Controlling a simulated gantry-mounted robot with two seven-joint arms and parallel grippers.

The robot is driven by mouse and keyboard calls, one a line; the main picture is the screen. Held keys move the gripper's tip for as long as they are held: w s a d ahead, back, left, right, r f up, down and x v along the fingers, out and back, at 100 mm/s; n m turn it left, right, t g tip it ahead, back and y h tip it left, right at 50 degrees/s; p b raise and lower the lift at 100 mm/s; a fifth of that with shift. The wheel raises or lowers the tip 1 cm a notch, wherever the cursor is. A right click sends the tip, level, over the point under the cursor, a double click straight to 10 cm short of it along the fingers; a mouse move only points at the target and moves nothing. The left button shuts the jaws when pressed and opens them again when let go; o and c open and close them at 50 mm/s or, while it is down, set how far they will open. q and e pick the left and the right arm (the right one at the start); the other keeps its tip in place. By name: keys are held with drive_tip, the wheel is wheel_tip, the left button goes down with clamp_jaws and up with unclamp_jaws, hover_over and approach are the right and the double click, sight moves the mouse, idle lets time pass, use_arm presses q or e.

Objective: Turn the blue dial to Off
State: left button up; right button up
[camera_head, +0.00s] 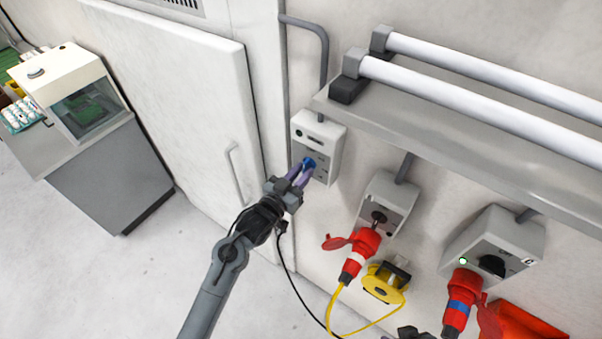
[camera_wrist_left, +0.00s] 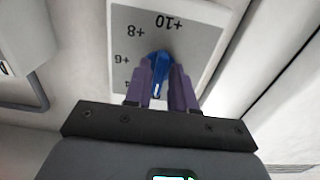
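The blue dial (camera_head: 309,161) is on the front of a pale wall-mounted control box (camera_head: 331,138). My left gripper (camera_head: 302,173) is at the dial with its purple fingers pointing up at it. In the left wrist view, the dial's blue handle (camera_wrist_left: 160,66) lies between the two fingers (camera_wrist_left: 160,88), which look pressed against its sides. Printed +10, +8 and +6 show upside down around it. A pale mark is at the handle's near end. No Off label is readable; the fingers hide part of the scale. My right gripper (camera_head: 412,333) is barely in view at the bottom edge.
A grey shelf (camera_head: 440,133) with white tubes juts out above and right of the box. Red plugs (camera_head: 361,250), a yellow cable and another switch box (camera_head: 492,243) are to the right. A white door (camera_head: 185,90) is left; clear floor lies below.

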use_arm(q)
drive_tip(key=shift+o, duration=1)
drive_tip(key=b+v, duration=0.2)
drive_tip(key=v, duration=0.8)
drive_tip(key=shift+s+a, duration=0.2)
drive_tip(key=shift+s, duration=0.15)
